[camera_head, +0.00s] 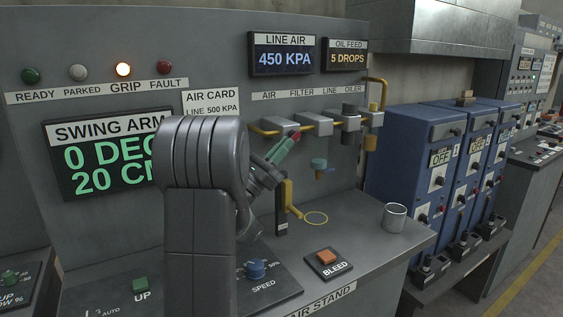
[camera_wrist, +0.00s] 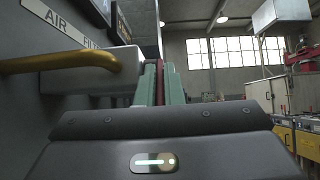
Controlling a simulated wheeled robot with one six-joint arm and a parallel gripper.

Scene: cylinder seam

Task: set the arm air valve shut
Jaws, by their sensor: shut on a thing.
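The air valve (camera_head: 277,124) is a grey block on a yellow pipe under the AIR label on the panel. It also shows at the left in the wrist view (camera_wrist: 95,75). My gripper (camera_head: 283,149) has green finger pads and reaches up to the right of the valve. Its pads are closed on a red handle (camera_head: 296,136), which shows as a thin red strip between the pads in the wrist view (camera_wrist: 160,85). The fingers hide most of the handle, so I cannot tell its full angle.
The GRIP lamp (camera_head: 123,69) is lit. The LINE AIR display (camera_head: 285,57) reads 450 KPA. A filter block (camera_head: 314,123) and oiler (camera_head: 351,118) stand right of the valve.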

